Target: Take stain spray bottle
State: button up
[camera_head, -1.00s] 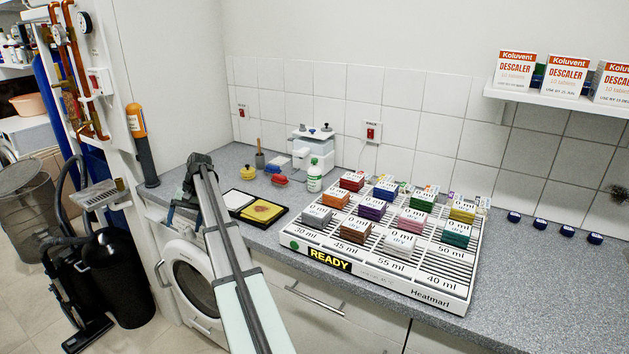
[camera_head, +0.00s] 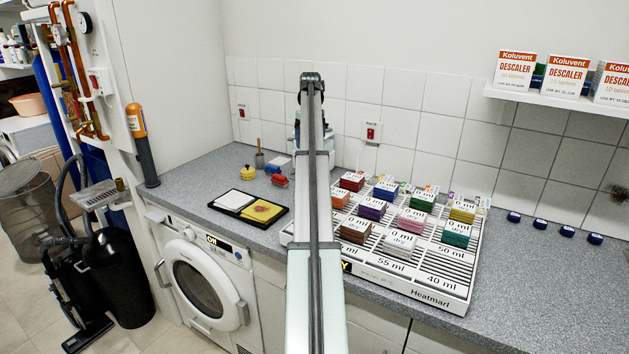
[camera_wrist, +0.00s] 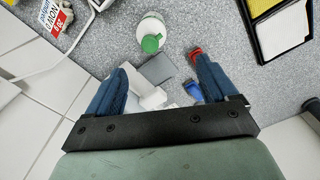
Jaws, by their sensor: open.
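A white bottle with a green cap (camera_wrist: 152,30) stands on the grey speckled counter in the wrist view, seen from above. It looks like the stain spray bottle, but I cannot read its label. In the head view my arm hides it. My gripper (camera_wrist: 163,74) is open and empty, its two blue fingers spread wide. The bottle lies just past the fingertips in the picture, not between them, and I see no contact. In the head view my gripper is mostly hidden behind my arm.
A red brush (camera_wrist: 195,54) and a blue one (camera_wrist: 192,90) lie near the right finger. A black tray (camera_head: 249,225) with white and yellow pads sits to the left of my arm. The white rack (camera_head: 437,285) with coloured blocks fills the counter to the right. Tiled wall behind.

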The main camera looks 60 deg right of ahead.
jog(key=shift+s+d+r, duration=0.15)
jog(key=shift+s+d, duration=0.3)
jog(key=shift+s, duration=0.15)
notch_tip(320, 180, down, 9)
jog(key=shift+r, duration=0.2)
jog(key=shift+s+a+f, duration=0.1)
jog(key=shift+a+f, duration=0.05)
jog(key=shift+f, duration=2.4)
jog(key=c, duration=1.3)
